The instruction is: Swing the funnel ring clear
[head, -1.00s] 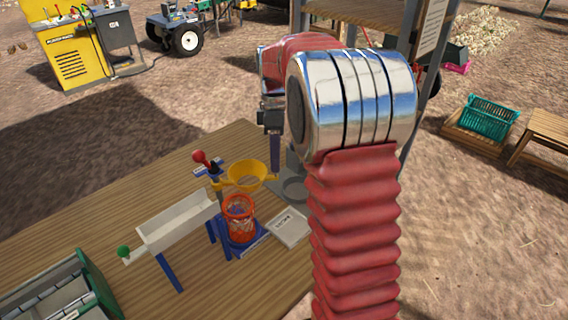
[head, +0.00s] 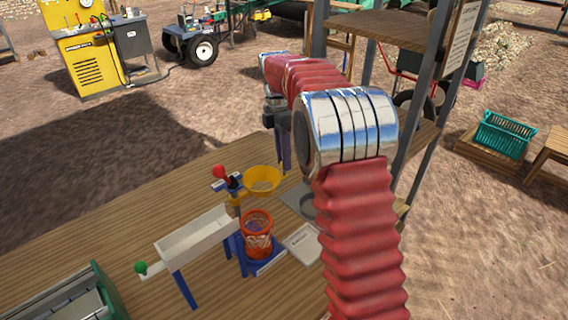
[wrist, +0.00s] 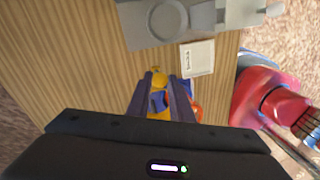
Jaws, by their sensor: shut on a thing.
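The yellow funnel ring (head: 263,179) sits on a post with a red knob (head: 219,172), up and behind the orange-red mesh container (head: 257,238), which stands on a blue base. In the head view the ring no longer lies straight over the container's mouth. My gripper (head: 284,168) is at the ring's right side, partly behind my arm. In the wrist view my gripper (wrist: 161,82) is shut on the ring's yellow knob (wrist: 159,79). More yellow of the ring (wrist: 158,114) shows between the fingers. The container's edge (wrist: 197,112) shows beside the right finger.
A white trough (head: 196,234) on blue legs with a green knob stands left of the container. A pale card (head: 303,243) and a grey plate (wrist: 170,20) lie on the wooden table (head: 150,215). A green-sided box (head: 75,298) is at the front left.

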